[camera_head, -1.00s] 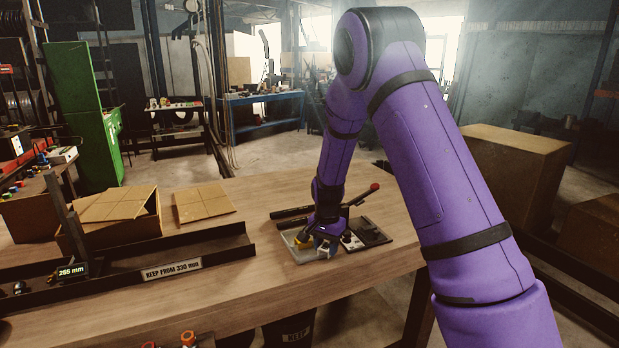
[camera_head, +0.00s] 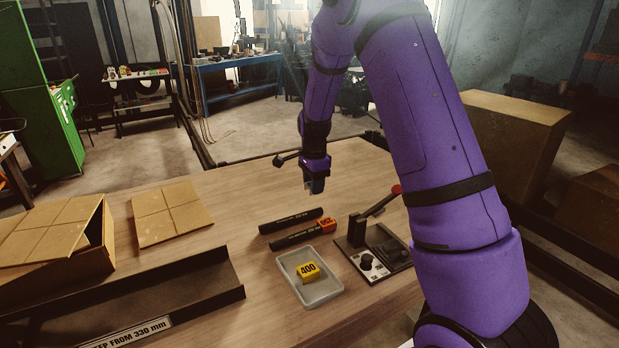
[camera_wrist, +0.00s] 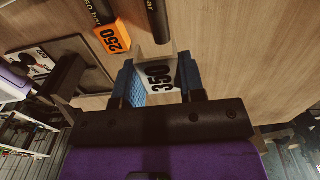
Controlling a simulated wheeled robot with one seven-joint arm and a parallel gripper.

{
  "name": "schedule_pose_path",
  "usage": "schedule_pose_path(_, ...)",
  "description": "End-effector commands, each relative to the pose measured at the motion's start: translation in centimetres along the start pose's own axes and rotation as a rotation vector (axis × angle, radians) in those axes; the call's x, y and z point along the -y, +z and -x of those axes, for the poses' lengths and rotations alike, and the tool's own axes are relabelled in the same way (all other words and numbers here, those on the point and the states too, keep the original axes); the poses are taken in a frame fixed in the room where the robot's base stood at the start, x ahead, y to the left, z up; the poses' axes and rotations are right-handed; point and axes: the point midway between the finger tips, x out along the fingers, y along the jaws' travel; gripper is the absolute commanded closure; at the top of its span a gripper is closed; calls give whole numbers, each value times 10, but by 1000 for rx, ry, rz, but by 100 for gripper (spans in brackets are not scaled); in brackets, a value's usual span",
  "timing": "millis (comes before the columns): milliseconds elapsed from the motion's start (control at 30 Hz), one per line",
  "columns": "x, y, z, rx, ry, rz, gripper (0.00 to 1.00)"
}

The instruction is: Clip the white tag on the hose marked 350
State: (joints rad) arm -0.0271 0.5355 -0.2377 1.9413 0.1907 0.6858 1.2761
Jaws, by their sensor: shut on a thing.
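My gripper (camera_head: 315,190) is shut on a white tag marked 350 (camera_wrist: 160,78), held between blue fingertips in the wrist view. In the head view the gripper hangs above the table, behind the hoses, and the tag cannot be made out. Two black hoses lie side by side on the table. The rear hose (camera_head: 290,221) carries no tag, and its end (camera_wrist: 158,22) shows just ahead of the held tag in the wrist view. The front hose (camera_head: 295,238) has an orange tag marked 250 (camera_head: 327,225) on its right end. The printed lengths on the hoses are not readable.
A grey tray (camera_head: 326,294) holds a yellow tag marked 400 (camera_head: 308,271). A black crimper with a red-ended lever (camera_head: 374,250) stands right of it. A long dark channel (camera_head: 200,290) and cardboard (camera_head: 170,213) lie to the left. The table behind the hoses is clear.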

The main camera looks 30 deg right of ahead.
Motion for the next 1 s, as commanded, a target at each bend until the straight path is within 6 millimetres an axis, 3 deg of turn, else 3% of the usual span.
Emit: schedule_pose_path(1000, 0, 0, -73, 0, 2, 2, 88)
